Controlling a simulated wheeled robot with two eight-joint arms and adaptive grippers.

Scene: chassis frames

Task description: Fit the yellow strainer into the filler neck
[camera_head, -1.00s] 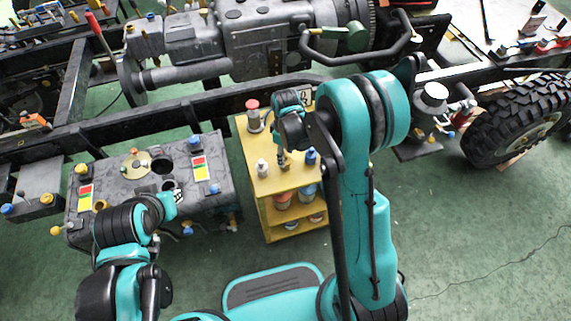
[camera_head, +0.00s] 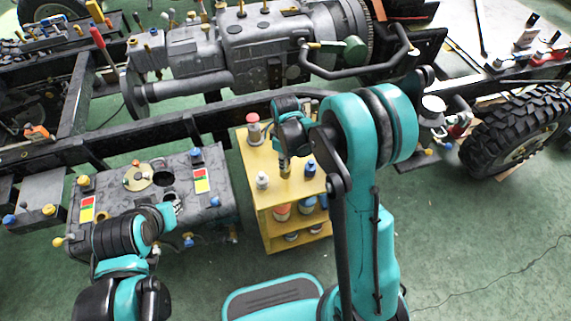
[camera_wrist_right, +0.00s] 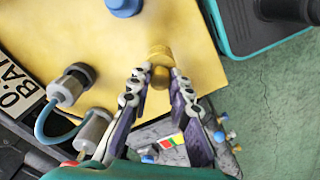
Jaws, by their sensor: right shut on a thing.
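My right gripper (camera_head: 284,163) points down over the yellow cart's top. In the right wrist view its fingers (camera_wrist_right: 160,80) are shut on the small yellow strainer (camera_wrist_right: 159,56), against the yellow cart top behind it. I cannot tell whether the strainer still touches the cart. The grey tank (camera_head: 215,215) is left of the cart. Its top has a dark round opening (camera_head: 163,179), which looks like the filler neck, beside a round tan plate (camera_head: 138,178). My left gripper (camera_head: 176,208) is over the tank's front right part; its fingers are too small to judge.
The yellow cart (camera_head: 262,205) carries a red-capped bottle (camera_head: 253,130), a white-topped item (camera_head: 262,180) and a blue-capped item (camera_head: 310,169). A black chassis rail (camera_head: 150,136) runs behind the tank and cart. A tyre (camera_head: 515,130) stands far right. The floor at front right is clear.

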